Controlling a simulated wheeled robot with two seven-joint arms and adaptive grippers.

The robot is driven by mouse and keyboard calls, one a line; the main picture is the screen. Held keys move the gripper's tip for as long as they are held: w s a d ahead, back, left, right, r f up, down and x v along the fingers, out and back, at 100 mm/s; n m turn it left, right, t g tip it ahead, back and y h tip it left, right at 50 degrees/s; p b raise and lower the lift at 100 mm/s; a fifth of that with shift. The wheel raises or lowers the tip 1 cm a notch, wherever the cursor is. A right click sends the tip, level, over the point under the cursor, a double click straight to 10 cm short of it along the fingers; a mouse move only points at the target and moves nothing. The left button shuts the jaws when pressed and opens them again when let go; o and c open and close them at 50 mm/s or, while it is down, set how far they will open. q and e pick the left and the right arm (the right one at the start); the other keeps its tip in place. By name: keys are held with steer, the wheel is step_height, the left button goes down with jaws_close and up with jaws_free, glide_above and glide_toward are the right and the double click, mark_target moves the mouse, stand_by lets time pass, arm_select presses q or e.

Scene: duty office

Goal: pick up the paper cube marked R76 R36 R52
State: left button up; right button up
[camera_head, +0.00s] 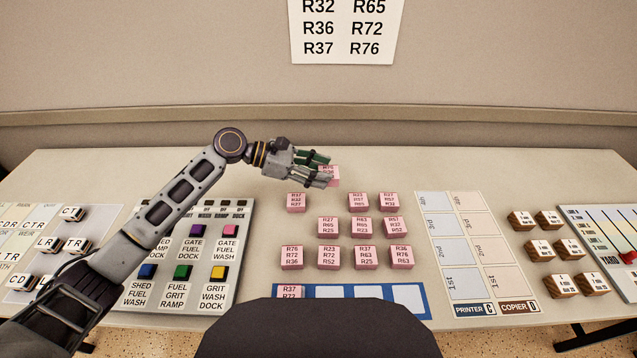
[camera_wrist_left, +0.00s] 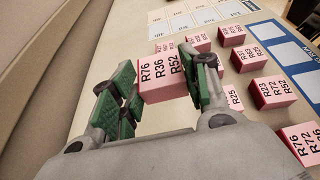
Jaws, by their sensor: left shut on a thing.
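The pink paper cube marked R76 R36 R52 (camera_wrist_left: 161,78) is between the green-padded fingers of my left gripper (camera_wrist_left: 160,90) in the left wrist view. The fingers are shut on its two sides and its marked face is towards the camera. In the head view my left gripper (camera_head: 322,172) is at the back of the group of pink cubes, and the held cube (camera_head: 329,180) shows partly behind the fingers. I cannot tell whether the cube touches the table. My right gripper is not in view.
Several other pink cubes stand in rows in front, such as one marked R37 (camera_head: 296,202). A blue-edged tray strip (camera_head: 428,300) holds one pink cube at its left. A button panel (camera_head: 247,230) lies left, cards (camera_head: 447,230) and wooden blocks (camera_head: 541,250) right. The table's back is clear.

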arm_select(q)
step_height(320, 180, up, 8)
steer(key=shift+f+p, duration=0.1)
steer(key=shift+p, duration=0.35)
step_height(320, 180, up, 9)
steer(key=p, duration=0.1)
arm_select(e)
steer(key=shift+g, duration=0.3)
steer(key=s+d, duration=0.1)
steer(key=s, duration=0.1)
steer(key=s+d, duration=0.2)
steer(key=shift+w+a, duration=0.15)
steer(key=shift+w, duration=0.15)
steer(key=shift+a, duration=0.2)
